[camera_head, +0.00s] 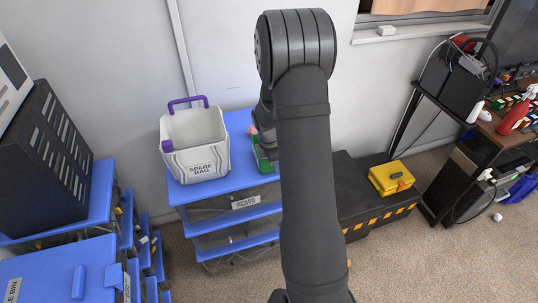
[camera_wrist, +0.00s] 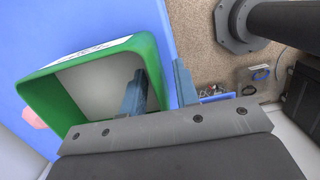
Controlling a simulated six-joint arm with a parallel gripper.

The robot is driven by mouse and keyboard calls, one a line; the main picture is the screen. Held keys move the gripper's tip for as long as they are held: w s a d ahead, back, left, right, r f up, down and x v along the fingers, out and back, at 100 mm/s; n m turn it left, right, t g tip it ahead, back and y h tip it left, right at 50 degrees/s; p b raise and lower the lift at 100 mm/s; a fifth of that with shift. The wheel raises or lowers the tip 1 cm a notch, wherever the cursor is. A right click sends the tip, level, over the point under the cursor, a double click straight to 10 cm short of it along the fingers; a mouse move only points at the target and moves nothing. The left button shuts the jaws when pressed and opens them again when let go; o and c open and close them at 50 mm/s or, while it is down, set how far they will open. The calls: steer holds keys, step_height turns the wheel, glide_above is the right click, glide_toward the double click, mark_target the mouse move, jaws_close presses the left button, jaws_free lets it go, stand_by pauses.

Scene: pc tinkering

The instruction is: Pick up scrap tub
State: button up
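A green tub with a pale inside, which I take to be the scrap tub (camera_wrist: 63,75), fills the left of the wrist view. A white label with dark print lies along its far rim. In the head view the tub (camera_head: 262,160) stands on the blue shelf top, mostly hidden by my arm. My gripper (camera_wrist: 157,68) straddles the tub's right wall. One finger is inside the tub and the other is outside, with a gap between them, so it is open. In the head view my gripper is largely hidden behind my arm.
A white "SPARE BAG" bin (camera_head: 196,145) with a purple handle stands left of the tub on the blue shelf unit (camera_head: 205,190). A pink object (camera_wrist: 33,113) lies beside the tub. A black chest with a yellow box (camera_head: 391,178) stands to the right.

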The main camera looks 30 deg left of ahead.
steer(key=shift+f, duration=0.25)
stand_by(0.4)
jaws_close()
